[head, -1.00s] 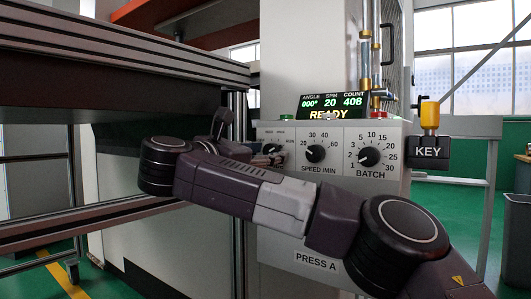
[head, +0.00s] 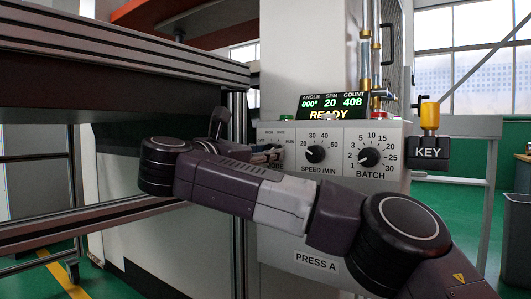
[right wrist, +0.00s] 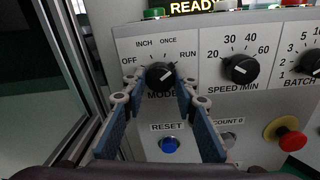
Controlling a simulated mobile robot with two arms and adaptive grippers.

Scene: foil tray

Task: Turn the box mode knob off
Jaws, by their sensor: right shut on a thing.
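The black mode knob (right wrist: 159,73) is on the grey control panel (right wrist: 205,110), below the labels OFF, INCH, ONCE and RUN. Its white mark appears to point to the upper right, toward RUN. My right gripper (right wrist: 163,84) is shut on the knob, with one blue finger on each side of it. In the head view my right gripper (head: 268,155) reaches the panel's left part and hides most of the knob. My left gripper is not in view.
The speed knob (head: 315,154) and batch knob (head: 369,157) are to the right. A blue reset button (right wrist: 169,145) is below the mode knob, and a red stop button (right wrist: 291,139) is lower right. A metal frame post (head: 238,190) stands close on the left.

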